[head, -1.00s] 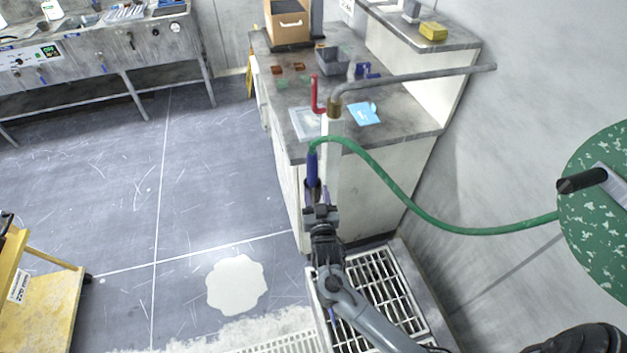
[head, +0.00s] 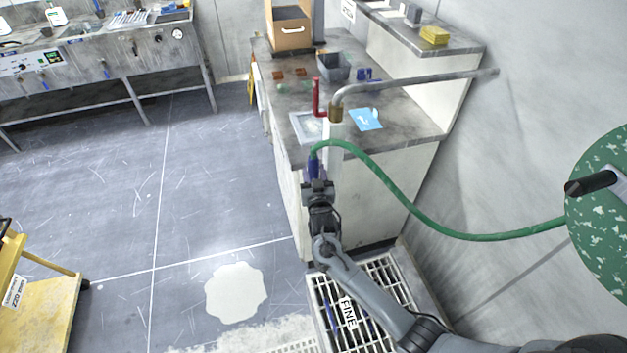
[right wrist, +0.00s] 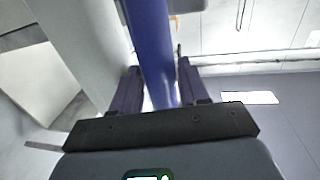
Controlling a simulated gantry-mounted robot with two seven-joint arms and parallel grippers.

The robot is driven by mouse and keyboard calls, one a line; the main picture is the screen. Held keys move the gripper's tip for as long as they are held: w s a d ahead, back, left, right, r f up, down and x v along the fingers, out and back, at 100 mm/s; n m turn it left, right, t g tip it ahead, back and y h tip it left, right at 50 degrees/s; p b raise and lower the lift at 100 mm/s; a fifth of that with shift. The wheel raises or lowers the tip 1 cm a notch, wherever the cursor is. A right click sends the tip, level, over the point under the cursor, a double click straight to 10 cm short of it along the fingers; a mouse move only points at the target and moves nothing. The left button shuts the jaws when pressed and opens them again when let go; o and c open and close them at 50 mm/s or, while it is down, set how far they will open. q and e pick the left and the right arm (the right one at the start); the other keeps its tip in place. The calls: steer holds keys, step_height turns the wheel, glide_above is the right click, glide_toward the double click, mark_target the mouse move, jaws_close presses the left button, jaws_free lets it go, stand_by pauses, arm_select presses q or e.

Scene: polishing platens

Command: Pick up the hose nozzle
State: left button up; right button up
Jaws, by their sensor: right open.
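The hose nozzle (head: 313,168) is a blue-purple cylinder on the end of a green hose (head: 410,205), hanging upright beside a pale post. It also shows in the right wrist view as a blue shaft (right wrist: 153,50). My right gripper (head: 316,182) is at the nozzle and hides its lower part in the head view. In the right wrist view my right gripper (right wrist: 158,85) is open, with one dark finger on each side of the nozzle. The left finger looks closer to the shaft; I cannot tell whether either touches. My left gripper is not in view.
A bench (head: 400,140) is behind. A floor grate (head: 385,285) lies below. A green reel (head: 605,210) is at right. Open floor (head: 200,200) is at left.

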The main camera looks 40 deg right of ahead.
jaws_close()
steer(key=shift+r, duration=0.1)
stand_by(0.3)
